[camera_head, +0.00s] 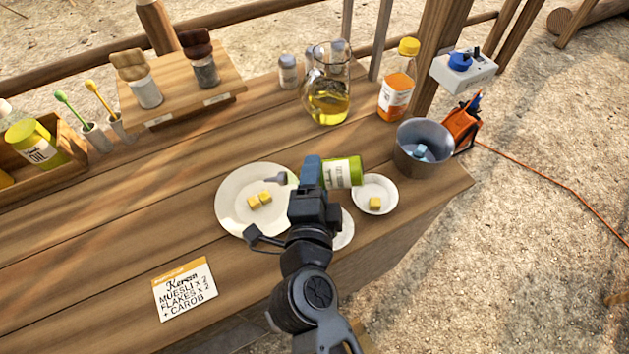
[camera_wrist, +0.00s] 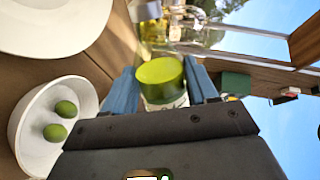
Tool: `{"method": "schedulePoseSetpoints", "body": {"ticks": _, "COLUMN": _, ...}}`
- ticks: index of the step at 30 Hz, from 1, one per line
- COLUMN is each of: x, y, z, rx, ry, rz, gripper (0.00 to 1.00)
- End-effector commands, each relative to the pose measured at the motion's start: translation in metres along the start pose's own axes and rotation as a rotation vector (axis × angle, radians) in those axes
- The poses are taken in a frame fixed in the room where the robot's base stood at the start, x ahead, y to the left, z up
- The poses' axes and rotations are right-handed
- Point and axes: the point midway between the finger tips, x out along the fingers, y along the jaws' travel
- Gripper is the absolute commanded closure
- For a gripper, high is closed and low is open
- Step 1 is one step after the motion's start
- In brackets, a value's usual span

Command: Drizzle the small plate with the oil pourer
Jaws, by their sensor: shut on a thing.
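My gripper (camera_head: 312,172) is shut on a green bottle with a white label (camera_head: 343,172), the oil pourer. The bottle lies on its side in the air, its grey spout pointing left over the right edge of a large white plate (camera_head: 228,208) with yellow cubes. Its green end shows between the blue fingers in the wrist view (camera_wrist: 160,72). A small white dish (camera_head: 374,181) with a yellow cube is to the right. Another white dish (camera_head: 345,232) is mostly hidden by my gripper. I cannot tell which is the small plate. No oil stream is visible.
A glass oil jug (camera_head: 328,100), an orange-labelled bottle (camera_head: 395,95) and a metal pot (camera_head: 423,150) stand behind. A green jar (camera_head: 33,142) sits in the left crate. The wrist view shows a white bowl (camera_wrist: 22,125) with two green olives. The table's front left is mostly clear around a card (camera_head: 185,290).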

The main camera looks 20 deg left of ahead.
Motion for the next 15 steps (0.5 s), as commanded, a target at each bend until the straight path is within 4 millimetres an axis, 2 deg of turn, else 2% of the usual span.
{"method": "schedulePoseSetpoints", "body": {"ticks": 15, "x": -0.0012, "y": -0.0016, "z": 0.0054, "rx": 0.0, "ry": -0.002, "rz": -0.001, "gripper": 0.85}}
